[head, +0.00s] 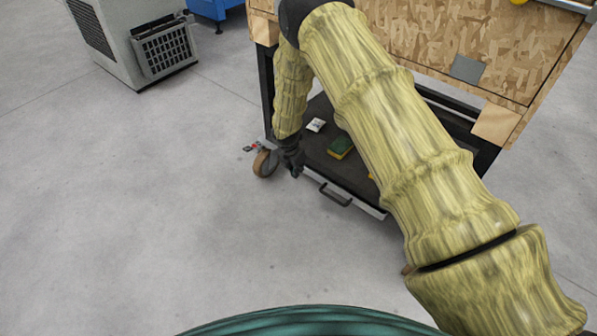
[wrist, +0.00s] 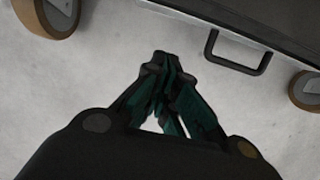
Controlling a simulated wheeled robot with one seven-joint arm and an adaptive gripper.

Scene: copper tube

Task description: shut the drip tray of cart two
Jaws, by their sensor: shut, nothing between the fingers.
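The cart (head: 463,120) has a low, dark bottom shelf or tray (head: 318,160) with a black bar handle (head: 335,196) at its front edge. The handle also shows in the wrist view (wrist: 238,68), right of my fingertips and apart from them. I cannot tell how far the drip tray stands out, and no cart number is readable. My gripper (head: 297,172) is shut and empty, pointing down, left of the handle and beside the cart's front-left corner. Its closed fingers show in the wrist view (wrist: 160,62). My arm hides the cart's right part.
A caster wheel (head: 265,164) stands close left of my gripper; another wheel (wrist: 307,90) is at the right in the wrist view. A green-yellow sponge (head: 340,147) and a white card (head: 316,125) lie on the dark surface. A grey machine (head: 120,45) stands back left. Floor in front is clear.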

